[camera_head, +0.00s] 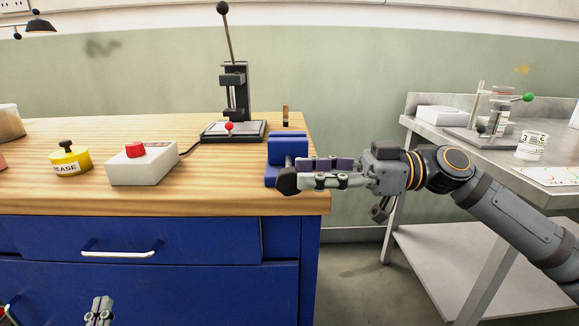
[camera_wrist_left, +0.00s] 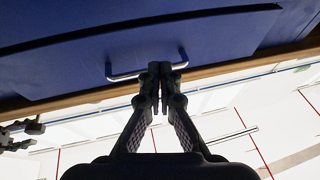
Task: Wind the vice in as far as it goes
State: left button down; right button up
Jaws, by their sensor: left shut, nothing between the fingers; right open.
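The blue vice (camera_head: 287,150) sits at the front right corner of the wooden bench top. My right gripper (camera_head: 298,171) reaches in from the right, with its fingers pointing left and apart. Its fingertips overlap the vice's front and hide part of it. A dark knob-like end (camera_head: 286,182) shows at the lower fingertip; I cannot tell if it belongs to the vice or the finger. Whether the fingers touch the vice is unclear. My left gripper (camera_head: 100,305) is low in front of the blue drawers, shut and empty; its closed tips also show in the left wrist view (camera_wrist_left: 160,70).
On the bench stand a white box with a red button (camera_head: 143,163), a yellow grease tin (camera_head: 70,158) and a black lever press (camera_head: 235,115). A drawer handle (camera_head: 120,253) projects from the front. A grey metal table (camera_head: 450,140) stands at right across a gap.

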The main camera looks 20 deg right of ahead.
aim_at(290, 170)
jog(key=shift+a+r+p, duration=0.1)
jog(key=shift+a+p, duration=0.15)
jog(key=shift+p, duration=0.3)
pick_arm(q)
jog(key=s+f+g, duration=0.2)
jog(key=f+g, duration=0.3)
jog(key=f, duration=0.4)
jog(key=s+f+g, duration=0.2)
jog(key=f+g, duration=0.2)
jog(key=f, duration=0.6)
pick_arm(e)
jog(key=shift+w+a+p, duration=0.1)
jog(key=shift+a+p, duration=0.1)
jog(key=shift+p, duration=0.25)
jog(key=shift+a+p, duration=0.25)
jog(key=shift+p, duration=0.3)
jog(key=p+x, duration=0.2)
jog(key=p, duration=0.1)
jog(key=shift+r, duration=0.15)
jog(key=shift+a+f, duration=0.2)
jog(key=shift+a, duration=0.1)
pick_arm(q)
jog(key=s+f+g, duration=0.9)
jog(key=s, duration=0.4)
jog(key=shift+d, duration=0.35)
pick_arm(e)
grip_shut()
